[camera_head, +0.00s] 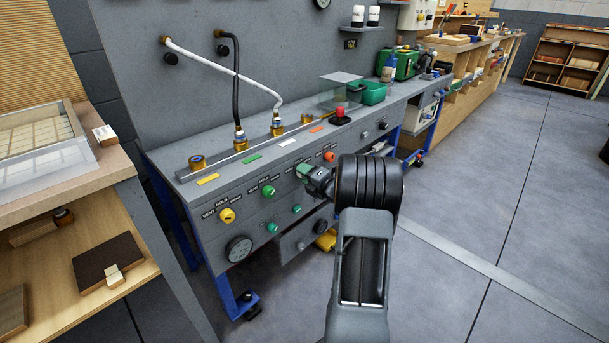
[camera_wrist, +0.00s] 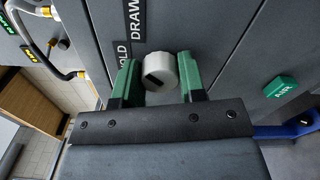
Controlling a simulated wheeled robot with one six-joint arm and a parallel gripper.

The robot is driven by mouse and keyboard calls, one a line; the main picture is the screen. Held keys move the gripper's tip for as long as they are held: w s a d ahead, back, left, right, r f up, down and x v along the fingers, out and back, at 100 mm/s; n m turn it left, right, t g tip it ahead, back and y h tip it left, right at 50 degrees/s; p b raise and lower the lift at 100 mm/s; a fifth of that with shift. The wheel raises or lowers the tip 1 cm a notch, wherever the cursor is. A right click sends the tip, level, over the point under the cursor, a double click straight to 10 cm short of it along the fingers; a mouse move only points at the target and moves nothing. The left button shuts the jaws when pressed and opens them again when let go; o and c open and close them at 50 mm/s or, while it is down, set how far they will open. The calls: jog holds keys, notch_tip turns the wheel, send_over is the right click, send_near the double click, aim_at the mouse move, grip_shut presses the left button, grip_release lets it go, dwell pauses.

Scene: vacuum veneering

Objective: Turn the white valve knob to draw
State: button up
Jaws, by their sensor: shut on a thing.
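The white valve knob (camera_wrist: 158,72) is on the grey panel front, between the green fingers of my gripper (camera_wrist: 157,80) in the wrist view. The fingers are shut on its two sides. Its face has a dark slanted mark; I cannot tell for sure which word it points to. The DRAW label (camera_wrist: 133,18) and the partly covered HOLD label (camera_wrist: 123,52) are beside the knob. In the head view my gripper (camera_head: 306,174) is against the bench front and hides the white knob, below the white tag (camera_head: 287,143).
A yellow knob (camera_head: 227,215) and a green knob (camera_head: 268,190) are left of my gripper, and a red knob (camera_head: 329,157) is close on its right. Small green buttons (camera_head: 272,228) and a gauge (camera_head: 239,249) sit lower. The floor (camera_head: 480,200) at right is clear.

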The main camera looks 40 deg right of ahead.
jog(key=shift+m+p, duration=0.35)
jog(key=shift+m, duration=1.55)
jog(key=o, duration=0.9)
jog(key=s+p, duration=0.1)
jog(key=s, duration=0.3)
jog(key=s+d+p, duration=0.1)
jog(key=s, duration=0.4)
jog(key=s+d, duration=0.1)
jog(key=s, duration=0.3)
jog(key=shift+s+d+p, duration=0.2)
jog(key=shift+s+p, duration=0.15)
jog(key=shift+p, duration=0.05)
